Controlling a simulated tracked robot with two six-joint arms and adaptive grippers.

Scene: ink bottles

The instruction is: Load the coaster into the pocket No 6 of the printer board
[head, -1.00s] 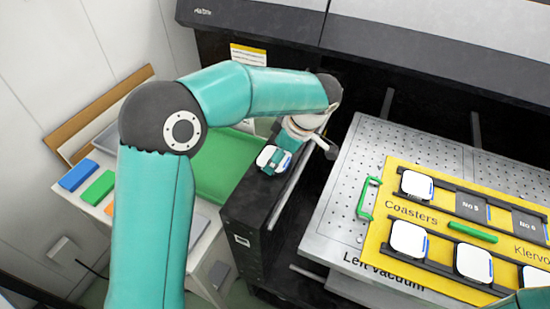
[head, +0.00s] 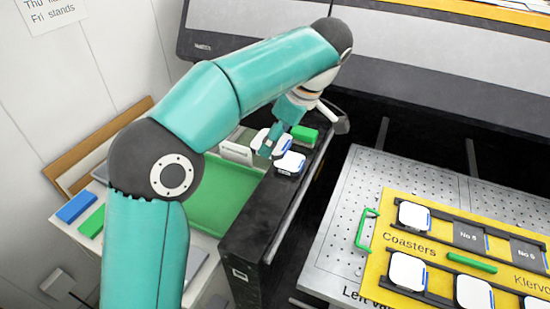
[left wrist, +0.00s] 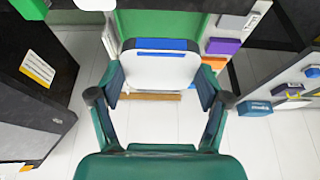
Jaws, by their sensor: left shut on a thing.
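My left gripper (head: 272,146) is shut on a white coaster (head: 264,137) with a blue edge, held above the black ledge. In the left wrist view the coaster (left wrist: 158,70) sits between the two fingers of my left gripper (left wrist: 161,84). A second white coaster (head: 290,161) is just below and right of it at the ledge. The yellow printer board (head: 372,264) lies at the right. Its pocket No 6 (head: 526,250) shows as a dark, empty square right of pocket No 5 (head: 467,236). My right gripper is not in view.
White coasters occupy other pockets (head: 414,216) of the board, which has green handles (head: 366,229). A perforated metal plate (head: 375,165) surrounds it. The dark printer hood (head: 400,75) overhangs behind. A green tray (head: 222,195) is at the left, beside the black ledge (head: 245,225).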

